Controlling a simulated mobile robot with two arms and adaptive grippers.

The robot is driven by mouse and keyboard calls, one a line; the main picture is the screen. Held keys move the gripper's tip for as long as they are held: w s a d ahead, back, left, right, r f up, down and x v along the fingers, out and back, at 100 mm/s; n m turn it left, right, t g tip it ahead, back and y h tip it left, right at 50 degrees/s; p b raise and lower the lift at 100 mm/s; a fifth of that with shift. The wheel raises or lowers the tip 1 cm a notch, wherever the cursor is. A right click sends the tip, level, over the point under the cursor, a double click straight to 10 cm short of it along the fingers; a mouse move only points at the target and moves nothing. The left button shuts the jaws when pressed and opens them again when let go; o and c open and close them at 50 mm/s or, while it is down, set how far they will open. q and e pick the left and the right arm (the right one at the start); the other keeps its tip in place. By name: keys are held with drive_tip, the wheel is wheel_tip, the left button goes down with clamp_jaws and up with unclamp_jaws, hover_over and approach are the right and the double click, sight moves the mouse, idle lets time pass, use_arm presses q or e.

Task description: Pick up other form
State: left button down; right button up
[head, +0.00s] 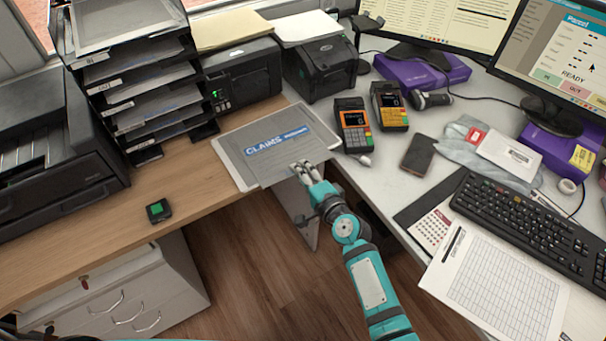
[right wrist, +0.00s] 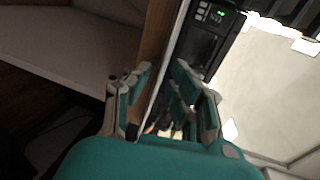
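A flat grey sheet or folder (head: 237,160) with a blue CLAIMS label lies at the desk corner, its front edge at the counter edge. A white form with a printed table (head: 495,290) lies at the right front of the counter. My right gripper (head: 303,168) is at the front edge of the CLAIMS piece, with its arm reaching up from below. In the right wrist view, the fingers (right wrist: 162,80) are apart, with a thin edge between them; I cannot tell whether they touch it. My left gripper is not in view.
Card terminals (head: 354,126), a dark phone (head: 418,155) and a keyboard (head: 525,215) stand on the right counter. A paper tray stack (head: 140,85) and printers (head: 240,75) stand behind. The wooden desk (head: 205,185) has bare room left of the CLAIMS piece.

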drive_tip(key=shift+c, duration=0.4)
clamp_jaws()
drive_tip(key=shift+p+v, duration=0.55)
drive_tip(key=shift+v, duration=1.4)
drive_tip(key=shift+f, duration=0.25)
drive_tip(key=shift+s+d+r+p, duration=0.55)
drive_tip(key=shift+s+r+p, duration=0.25)
drive_tip(key=shift+s+p, duration=0.05)
drive_tip(key=shift+s+d+r+p, duration=0.6)
drive_tip(key=shift+s+r+p, duration=0.15)
drive_tip(key=shift+s+p, duration=0.05)
